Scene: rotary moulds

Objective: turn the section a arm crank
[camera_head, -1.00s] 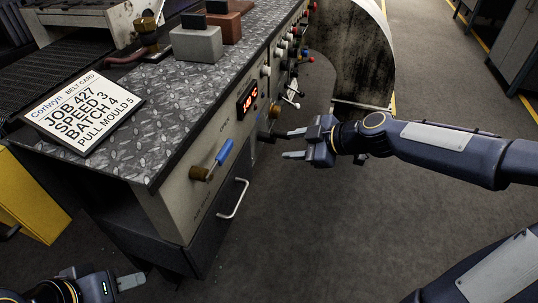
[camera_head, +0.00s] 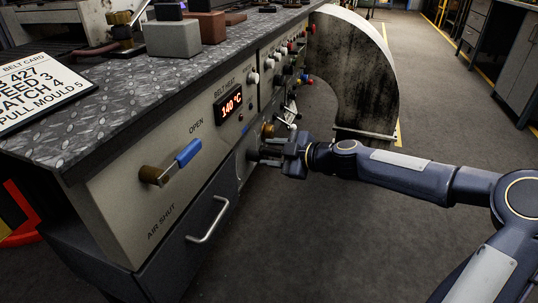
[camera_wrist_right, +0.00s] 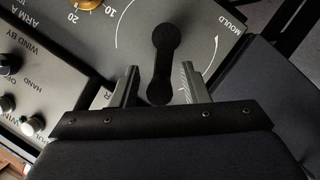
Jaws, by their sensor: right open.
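In the right wrist view the black crank (camera_wrist_right: 163,58) sits on a grey panel plate with a curved white arrow and the word MOULD. The words ARM A stand on the panel to its left. My right gripper (camera_wrist_right: 160,82) is open, its two fingers on either side of the crank's lower end. I cannot tell whether they touch it. In the head view the right gripper (camera_head: 258,152) is at the front panel of the console, and the crank is hard to make out there. My left gripper is not in view.
The console front carries a blue-handled air lever (camera_head: 188,153), a red display reading 140 °C (camera_head: 229,103) and a drawer handle (camera_head: 209,222). Several knobs and a brass part lie beyond the gripper. A curved grey guard (camera_head: 355,75) stands behind. The floor to the right is clear.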

